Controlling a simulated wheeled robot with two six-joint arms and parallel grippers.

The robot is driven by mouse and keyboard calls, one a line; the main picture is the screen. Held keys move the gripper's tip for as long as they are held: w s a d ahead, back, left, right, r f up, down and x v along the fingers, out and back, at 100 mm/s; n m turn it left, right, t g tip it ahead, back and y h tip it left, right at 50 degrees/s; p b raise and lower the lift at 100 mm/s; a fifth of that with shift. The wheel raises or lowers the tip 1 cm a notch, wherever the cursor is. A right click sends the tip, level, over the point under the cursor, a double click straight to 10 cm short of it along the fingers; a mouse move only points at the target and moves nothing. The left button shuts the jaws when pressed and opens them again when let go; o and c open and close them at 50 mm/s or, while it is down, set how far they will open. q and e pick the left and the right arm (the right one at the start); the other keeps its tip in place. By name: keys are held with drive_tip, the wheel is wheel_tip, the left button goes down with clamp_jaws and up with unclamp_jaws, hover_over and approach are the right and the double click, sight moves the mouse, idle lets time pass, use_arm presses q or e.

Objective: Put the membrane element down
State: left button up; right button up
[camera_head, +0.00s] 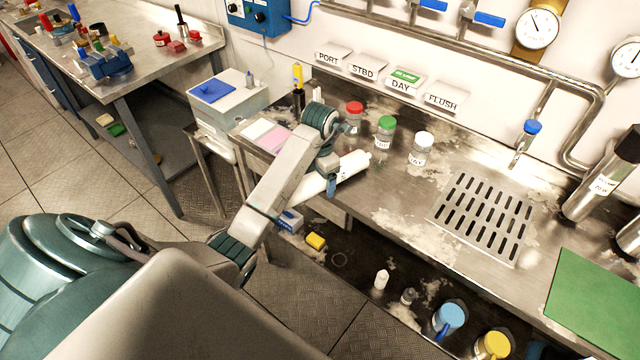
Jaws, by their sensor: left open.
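The membrane element, a white cylinder (354,164), lies slantwise at the left front part of the steel bench (385,205). Its near left end is partly behind my left arm. I cannot tell whether its whole length rests on the bench or part overhangs the front edge. My left gripper (331,181) is open and over the cylinder's middle, with a blue-tipped finger on its near side. The other finger is hidden, and I cannot tell whether the fingers touch it. My right gripper is out of view.
Jars with red (354,108), green (386,123) and white (424,137) lids stand behind the cylinder. A pink and white pad (267,136) lies to its left. A slotted drain grate (484,215) and a green mat (596,298) are to the right. Bare bench lies between jars and grate.

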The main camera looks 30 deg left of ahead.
use_arm(q)
drive_tip(key=shift+r, duration=0.1)
drive_tip(key=shift+c, duration=0.4)
drive_tip(key=c, duration=1.5)
drive_tip(key=shift+a+r, duration=0.1)
drive_tip(key=shift+r, duration=0.05)
